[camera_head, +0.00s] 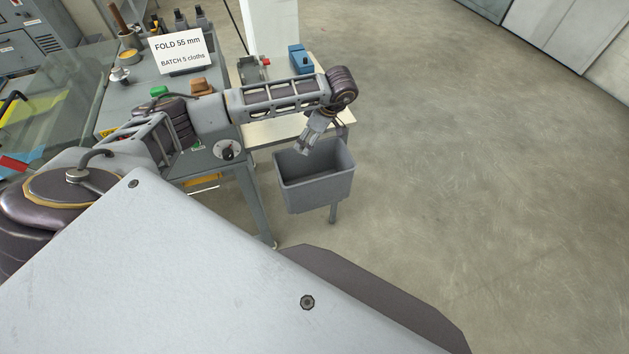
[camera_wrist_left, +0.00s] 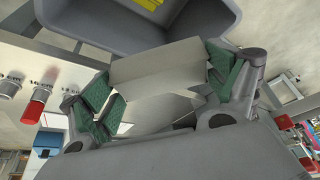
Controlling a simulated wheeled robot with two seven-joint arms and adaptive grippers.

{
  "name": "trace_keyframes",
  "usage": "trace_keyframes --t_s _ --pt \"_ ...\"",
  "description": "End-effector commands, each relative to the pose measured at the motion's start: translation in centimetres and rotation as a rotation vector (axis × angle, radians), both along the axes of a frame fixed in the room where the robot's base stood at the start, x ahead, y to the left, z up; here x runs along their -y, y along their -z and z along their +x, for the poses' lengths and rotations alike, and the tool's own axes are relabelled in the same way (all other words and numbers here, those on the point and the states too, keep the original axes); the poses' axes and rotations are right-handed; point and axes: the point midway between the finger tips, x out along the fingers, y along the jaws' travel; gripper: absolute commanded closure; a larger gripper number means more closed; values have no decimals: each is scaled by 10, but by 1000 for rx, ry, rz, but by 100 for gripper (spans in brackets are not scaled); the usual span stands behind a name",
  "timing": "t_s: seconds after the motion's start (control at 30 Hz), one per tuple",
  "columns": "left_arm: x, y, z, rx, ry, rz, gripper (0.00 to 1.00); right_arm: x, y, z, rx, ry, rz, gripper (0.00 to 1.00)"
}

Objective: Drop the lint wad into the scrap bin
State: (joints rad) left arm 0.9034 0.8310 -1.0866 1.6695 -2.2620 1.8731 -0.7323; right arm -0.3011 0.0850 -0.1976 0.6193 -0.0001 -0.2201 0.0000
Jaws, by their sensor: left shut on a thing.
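The grey scrap bin (camera_head: 316,190) stands at the right end of the bench. Its open top faces up, and its grey wall also fills the top of the left wrist view (camera_wrist_left: 85,22). The wad cannot be made out in the head view. My right gripper is out of view.
A grey bench with a sign (camera_head: 180,52) reading "FOLD 55 mm" is at the left. A blue device (camera_head: 300,58) sits on the pale side table behind my left arm. A yellow patch (camera_wrist_left: 150,4) shows inside the bin. The floor to the right is clear.

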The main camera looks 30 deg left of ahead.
Motion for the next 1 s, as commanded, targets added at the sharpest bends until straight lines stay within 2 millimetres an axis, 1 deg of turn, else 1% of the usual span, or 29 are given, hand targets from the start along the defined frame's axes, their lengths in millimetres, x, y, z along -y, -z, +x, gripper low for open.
trace_keyframes --t_s 0.03,0.1,0.4,0.57,0.87,0.9,0.97,1.0 --pt "0 7 0 -1 0 0 24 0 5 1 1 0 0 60" --pt "0 13 0 -1 0 -1 24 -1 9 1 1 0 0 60" --pt "0 31 0 1 0 -1 24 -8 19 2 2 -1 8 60" --pt "0 34 0 1 0 -1 24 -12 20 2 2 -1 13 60" --pt "0 34 0 1 0 -1 24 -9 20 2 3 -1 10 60" --pt "0 34 0 1 0 -1 6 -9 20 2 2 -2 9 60" --pt "0 34 0 1 0 -1 0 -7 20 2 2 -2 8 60" --pt "0 34 0 1 0 -1 0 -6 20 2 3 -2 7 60"
